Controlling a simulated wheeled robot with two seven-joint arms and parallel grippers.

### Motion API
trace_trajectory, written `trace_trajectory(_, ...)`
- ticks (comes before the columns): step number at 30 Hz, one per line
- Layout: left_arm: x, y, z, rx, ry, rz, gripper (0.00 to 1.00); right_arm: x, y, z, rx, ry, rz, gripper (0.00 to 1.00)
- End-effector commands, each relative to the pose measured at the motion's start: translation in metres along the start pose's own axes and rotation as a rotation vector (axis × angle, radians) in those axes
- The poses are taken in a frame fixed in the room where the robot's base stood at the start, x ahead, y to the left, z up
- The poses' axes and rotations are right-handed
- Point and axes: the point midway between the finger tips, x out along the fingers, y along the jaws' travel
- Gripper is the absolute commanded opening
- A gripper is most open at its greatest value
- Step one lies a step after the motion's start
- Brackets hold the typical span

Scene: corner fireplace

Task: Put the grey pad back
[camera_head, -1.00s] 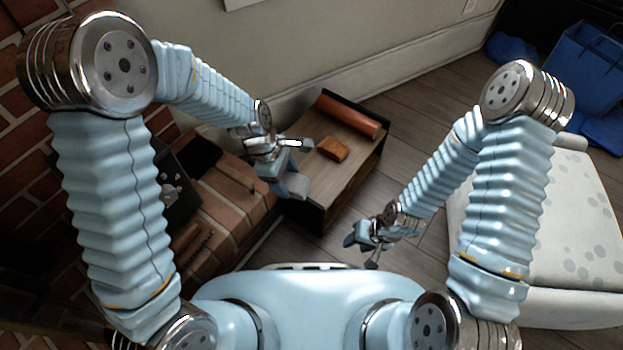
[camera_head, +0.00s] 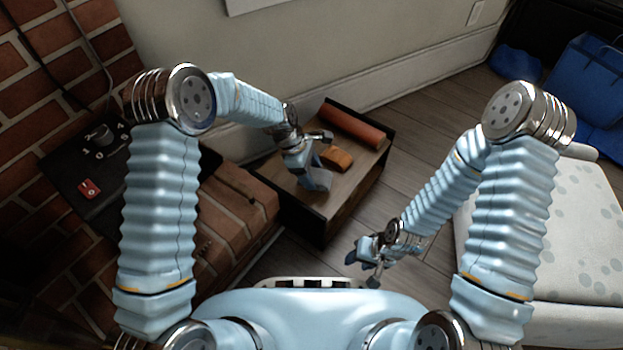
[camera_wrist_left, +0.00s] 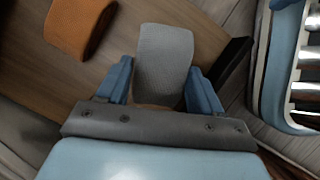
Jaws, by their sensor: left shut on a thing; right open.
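The grey pad (camera_head: 319,181) is between the fingers of my left gripper (camera_head: 310,176), over the low wooden table (camera_head: 283,192), near its front. In the left wrist view, the pad (camera_wrist_left: 164,58) sticks out beyond the blue fingers of the gripper (camera_wrist_left: 162,85), which is shut on its near part. I cannot tell whether the pad touches the tabletop. An orange-brown block (camera_head: 337,159) lies beside the pad and also shows in the left wrist view (camera_wrist_left: 76,24). My right gripper (camera_head: 367,257) is open and empty above the floor.
A reddish-brown roll (camera_head: 349,126) lies along the table's back side, by a dark raised edge. The brick hearth (camera_head: 237,215) is left of the table. A spotted pale cushioned seat (camera_head: 560,240) stands right; blue bags (camera_head: 590,75) lie behind.

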Motion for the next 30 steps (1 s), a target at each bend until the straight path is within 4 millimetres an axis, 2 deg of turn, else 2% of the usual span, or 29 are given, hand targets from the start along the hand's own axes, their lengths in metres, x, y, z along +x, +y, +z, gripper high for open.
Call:
trace_trajectory(6,0.030,0.001,-0.013,-0.001,0.000,-0.002,0.42,0.007,0.003,0.000,0.000,0.002,0.000,0.43)
trace_trajectory(12,0.031,0.002,-0.013,0.000,0.001,0.000,0.42,0.006,0.003,0.000,0.000,0.002,0.000,0.43)
trace_trajectory(13,0.031,0.002,-0.013,0.000,0.001,0.000,0.69,0.006,0.003,0.000,0.000,0.002,0.000,0.43)
trace_trajectory(18,0.031,0.002,-0.013,0.000,0.001,0.000,0.92,0.006,0.003,0.000,0.000,0.002,0.000,0.43)
trace_trajectory(26,0.029,0.002,-0.012,0.000,0.001,0.000,0.92,0.006,0.002,0.000,0.000,0.002,0.000,0.43)
trace_trajectory(30,0.014,0.002,-0.012,0.000,0.001,0.002,0.92,0.002,0.001,0.000,0.000,0.001,0.000,0.43)
